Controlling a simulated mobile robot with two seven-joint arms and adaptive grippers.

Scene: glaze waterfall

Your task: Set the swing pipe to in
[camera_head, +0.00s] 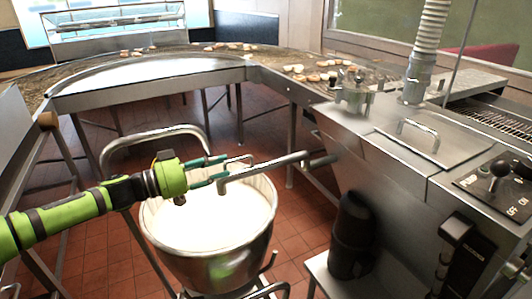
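The swing pipe (265,168) is a grey metal tube coming from the left side of the steel machine (375,150). Its down-turned end hangs over a metal bowl (165,245) of white glaze (215,225). A small loop handle (240,158) shows at the pipe's outer part. My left gripper (226,168), with a lime-green body and teal fingers, is over the bowl at the pipe's end. Its fingers are spread apart, with the tips close to the loop handle and pipe end. I cannot tell whether they touch. My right gripper is not in view.
A curved conveyor (150,70) carrying several pastries runs behind the bowl. A lever panel (495,185) marked ON and OFF is at the right. A dark container (352,235) stands below the machine. Red tiled floor (105,265) is open left of the bowl.

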